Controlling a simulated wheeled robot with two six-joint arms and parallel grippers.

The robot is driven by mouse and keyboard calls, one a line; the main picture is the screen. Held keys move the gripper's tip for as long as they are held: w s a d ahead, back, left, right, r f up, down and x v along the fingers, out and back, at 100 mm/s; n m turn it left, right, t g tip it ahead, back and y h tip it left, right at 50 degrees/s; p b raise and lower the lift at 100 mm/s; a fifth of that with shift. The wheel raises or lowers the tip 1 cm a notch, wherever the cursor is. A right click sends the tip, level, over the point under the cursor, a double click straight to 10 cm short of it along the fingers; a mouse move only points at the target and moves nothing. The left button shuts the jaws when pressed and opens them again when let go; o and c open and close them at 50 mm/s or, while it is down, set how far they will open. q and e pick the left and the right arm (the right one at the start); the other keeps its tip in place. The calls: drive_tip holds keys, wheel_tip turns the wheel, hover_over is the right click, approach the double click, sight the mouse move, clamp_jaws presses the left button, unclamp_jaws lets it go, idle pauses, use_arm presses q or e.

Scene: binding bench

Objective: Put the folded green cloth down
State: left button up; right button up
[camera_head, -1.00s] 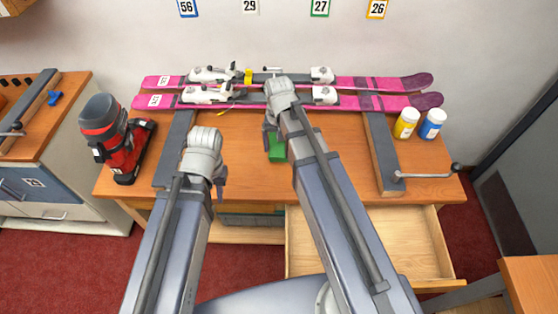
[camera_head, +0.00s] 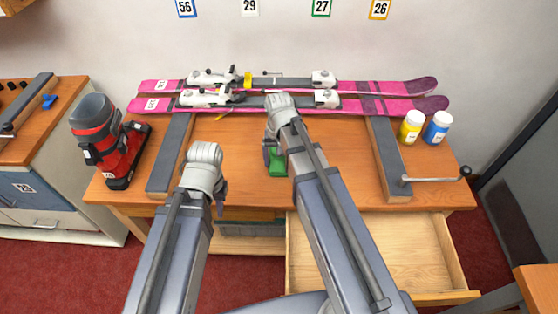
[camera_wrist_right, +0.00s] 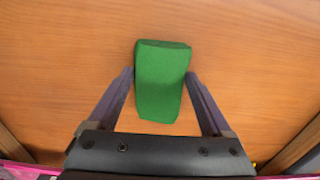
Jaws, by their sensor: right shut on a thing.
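The folded green cloth (camera_head: 277,163) is a small green block over the middle of the bench, in front of the skis. My right gripper (camera_head: 273,150) is shut on it. In the right wrist view the cloth (camera_wrist_right: 160,85) sits between the two fingers of the right gripper (camera_wrist_right: 159,75), with a tip against each side. I cannot tell whether its underside touches the bench top. My left gripper (camera_head: 219,200) hangs near the bench's front edge, left of the cloth. Its fingers are mostly hidden behind its wrist.
Pink skis (camera_head: 380,104) lie across grey supports at the back of the bench (camera_head: 240,150). A red and black boot (camera_head: 108,145) stands left. Yellow (camera_head: 411,127) and blue (camera_head: 437,128) jars stand right. An open drawer (camera_head: 400,250) juts out below. Bench around the cloth is clear.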

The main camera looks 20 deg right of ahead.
drive_tip(key=shift+f, duration=0.2)
drive_tip(key=o, duration=1)
drive_tip(key=shift+o, duration=0.2)
